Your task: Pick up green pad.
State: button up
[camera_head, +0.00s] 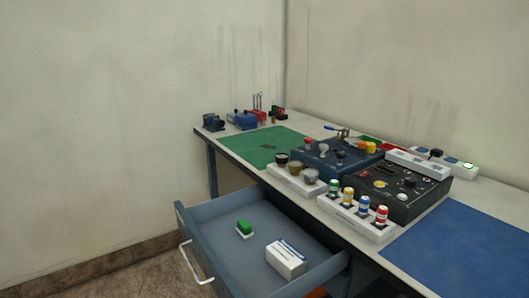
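A small green pad-like block (244,227) with a white lower part lies in the open drawer (210,212), toward its left side. A white box (286,259) with a dark printed edge lies to its right in the same drawer, with a clear gap between them. A flat green mat (262,147) also lies on the tabletop, at the far left part of the table. My gripper is not in view.
The drawer is pulled out below the table (318,214), with a white handle (194,264) in front. Above stand a blue control box (338,158), a black panel (396,190), racks of knobs and bottles (352,218), and a blue mat (455,238). Bare wall and floor lie left.

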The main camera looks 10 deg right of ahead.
aim_at(244, 229)
jog(key=i+j+z, duration=0.4)
jog(key=i, duration=0.2)
jog(key=i+j+z, duration=0.45)
jog(key=j, duration=0.25)
jog(key=i, duration=0.1)
